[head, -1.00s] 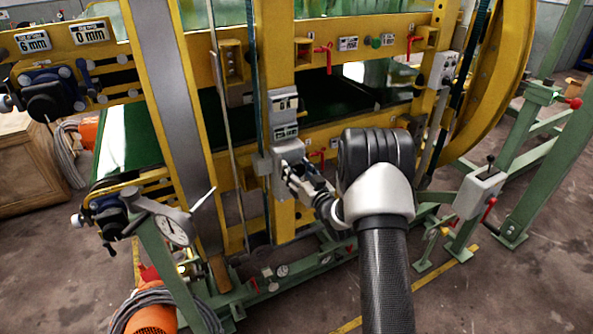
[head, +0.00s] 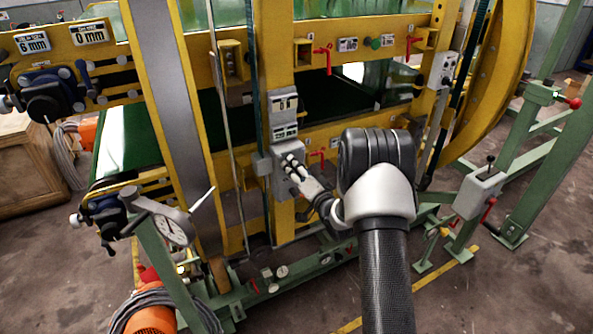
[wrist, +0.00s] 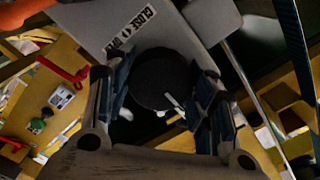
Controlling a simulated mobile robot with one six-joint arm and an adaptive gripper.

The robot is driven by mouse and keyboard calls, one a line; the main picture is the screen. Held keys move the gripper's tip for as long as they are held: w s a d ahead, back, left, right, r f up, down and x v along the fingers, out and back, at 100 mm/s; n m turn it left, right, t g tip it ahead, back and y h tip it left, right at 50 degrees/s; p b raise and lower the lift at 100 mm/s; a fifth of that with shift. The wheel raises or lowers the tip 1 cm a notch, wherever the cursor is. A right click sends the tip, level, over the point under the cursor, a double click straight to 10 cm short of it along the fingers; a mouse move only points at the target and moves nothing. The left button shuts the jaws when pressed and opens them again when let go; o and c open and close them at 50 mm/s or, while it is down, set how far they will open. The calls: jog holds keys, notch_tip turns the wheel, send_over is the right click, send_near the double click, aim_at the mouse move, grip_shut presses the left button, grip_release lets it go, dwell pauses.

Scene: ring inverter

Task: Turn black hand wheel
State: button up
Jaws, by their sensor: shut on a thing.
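The black hand wheel (wrist: 163,80) shows in the wrist view as a round dark knob on a grey box (wrist: 95,20) with a CLOSE/OPEN label (wrist: 130,30). My gripper (head: 290,163) is shut on the wheel, one finger on each side of it. In the head view my gripper is at the grey box (head: 284,182) on the yellow upright, and its fingers and wrist hide the wheel.
A yellow upright post (head: 278,50) carries the box. Red levers (head: 322,57) sit on the yellow beams to its right. A thin rod (head: 228,130) stands left of the box. A green frame with a grey control box (head: 480,193) stands at right.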

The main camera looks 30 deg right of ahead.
jog(key=shift+m, duration=1.2)
jog(key=o, duration=1.1)
jog(key=shift+c, duration=0.2)
jog(key=shift+s, duration=0.1)
jog(key=s, duration=1.1)
jog(key=shift+s+d, duration=0.2)
jog(key=shift+s, duration=0.2)
